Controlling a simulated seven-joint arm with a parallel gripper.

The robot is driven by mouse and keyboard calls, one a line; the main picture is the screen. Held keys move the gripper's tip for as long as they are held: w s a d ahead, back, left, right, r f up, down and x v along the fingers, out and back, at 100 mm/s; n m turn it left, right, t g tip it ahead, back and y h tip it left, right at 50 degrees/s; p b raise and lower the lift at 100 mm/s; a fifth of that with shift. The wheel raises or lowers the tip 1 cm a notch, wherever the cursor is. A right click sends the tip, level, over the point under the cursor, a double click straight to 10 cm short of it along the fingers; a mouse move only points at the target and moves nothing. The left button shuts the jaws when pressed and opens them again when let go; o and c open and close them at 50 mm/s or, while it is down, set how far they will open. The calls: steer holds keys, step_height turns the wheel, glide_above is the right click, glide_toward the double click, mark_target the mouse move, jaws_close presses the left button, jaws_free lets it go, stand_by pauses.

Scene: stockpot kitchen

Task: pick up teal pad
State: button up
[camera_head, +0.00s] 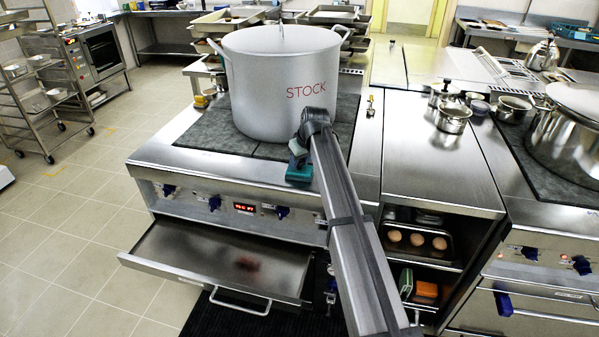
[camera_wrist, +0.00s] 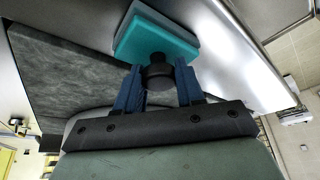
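The teal pad (camera_head: 299,174) lies at the front of the stove top, in front of the stockpot. My gripper (camera_head: 298,150) is right at the pad. In the wrist view my gripper's two blue fingers (camera_wrist: 160,85) stand apart, one on each side of the knob. I cannot tell whether they touch it. The arm hides part of the area in the head view.
A large stockpot (camera_head: 281,85) marked STOCK stands close behind my gripper. An open drawer (camera_head: 200,258) juts out below the stove front. Lower shelves at the right hold a tray of eggs (camera_head: 417,240) and green and orange blocks (camera_head: 426,290). The steel counter (camera_head: 425,165) at the right is mostly clear.

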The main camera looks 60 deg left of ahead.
steer(key=c, duration=0.5)
steer(key=shift+c, duration=0.2)
steer(key=shift+r, duration=0.15)
step_height(320, 180, up, 10)
steer(key=shift+f, duration=0.1)
steer(key=o, duration=0.6)
steer(key=c, duration=0.4)
steer(key=shift+c, duration=0.2)
